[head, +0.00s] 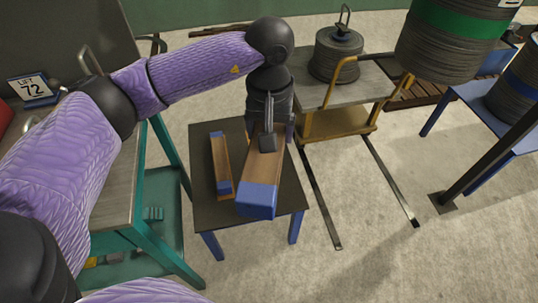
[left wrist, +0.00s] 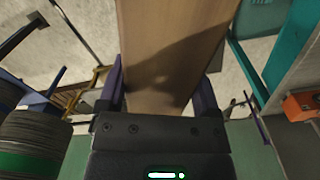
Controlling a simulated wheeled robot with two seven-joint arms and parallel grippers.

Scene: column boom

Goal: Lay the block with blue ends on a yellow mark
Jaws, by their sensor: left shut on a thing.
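My left gripper (head: 268,138) is shut on a long wooden block with blue ends (head: 262,172). Its near blue end points toward me, and its far end is hidden behind my gripper. The block looks raised above the small dark-topped table (head: 203,205). In the left wrist view the block's bare wood (left wrist: 172,45) fills the space between the two fingers (left wrist: 160,85). A second, slimmer wooden block with blue ends (head: 221,163) lies on the table, left of the held one. I can make out no yellow mark in either view. My right gripper is not in view.
A cart with a yellow frame (head: 312,124) carries a stack of grey discs (head: 338,55). A green-banded weight stack (head: 452,38) hangs at the upper right. A teal-framed bench (head: 150,237) stands left of the table. Two dark rails (head: 390,181) run along open floor at right.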

